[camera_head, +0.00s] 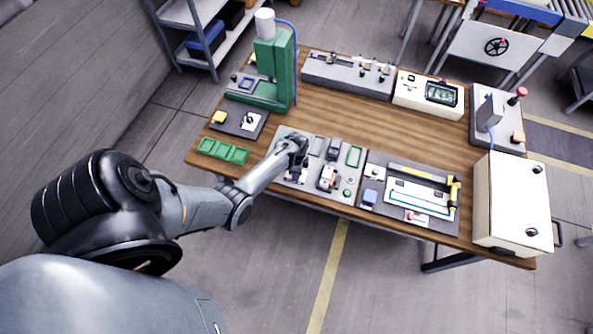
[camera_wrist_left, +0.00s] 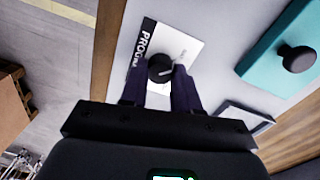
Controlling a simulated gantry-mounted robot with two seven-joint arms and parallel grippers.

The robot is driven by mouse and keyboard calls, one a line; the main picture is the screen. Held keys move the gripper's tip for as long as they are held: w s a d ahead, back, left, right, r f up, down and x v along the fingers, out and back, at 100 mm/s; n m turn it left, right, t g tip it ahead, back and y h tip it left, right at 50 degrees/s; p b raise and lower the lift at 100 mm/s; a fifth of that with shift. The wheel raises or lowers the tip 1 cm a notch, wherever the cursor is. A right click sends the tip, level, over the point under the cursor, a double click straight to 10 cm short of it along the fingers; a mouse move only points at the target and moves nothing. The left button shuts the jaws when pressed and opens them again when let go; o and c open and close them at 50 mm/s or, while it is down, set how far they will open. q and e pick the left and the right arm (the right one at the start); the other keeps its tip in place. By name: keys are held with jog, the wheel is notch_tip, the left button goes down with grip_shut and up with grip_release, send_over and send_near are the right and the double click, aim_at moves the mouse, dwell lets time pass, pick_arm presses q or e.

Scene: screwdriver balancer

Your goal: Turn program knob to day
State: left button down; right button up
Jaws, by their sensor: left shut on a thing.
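The program knob (camera_wrist_left: 160,68) is a small black round knob with a light pointer line. It sits on a white label card (camera_wrist_left: 172,47) with a black band whose lettering begins "PRO". My left gripper (camera_wrist_left: 159,80) has its two dark fingers on either side of the knob and is shut on it. The "day" mark cannot be read. In the head view my left gripper (camera_head: 297,150) is over the left part of the grey panel (camera_head: 330,198) at the table's front, and it hides the knob there. My right gripper is not in view.
A teal block with a black knob (camera_wrist_left: 297,57) is to the right in the wrist view. Green trays (camera_head: 222,151) lie left of the panel, and a green press (camera_head: 274,75) stands behind. A white cabinet (camera_head: 510,205) stands at the table's right end.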

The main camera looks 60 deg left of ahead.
pick_arm(q)
jog(key=c, duration=0.8)
grip_release()
jog(key=shift+r, duration=0.1)
jog(key=r, duration=0.5)
jog(key=r+p, duration=0.1)
jog(key=r, duration=0.4)
jog(key=shift+w+a+r, duration=0.1)
jog(key=shift+a+r, duration=0.1)
jog(key=shift+r, duration=0.1)
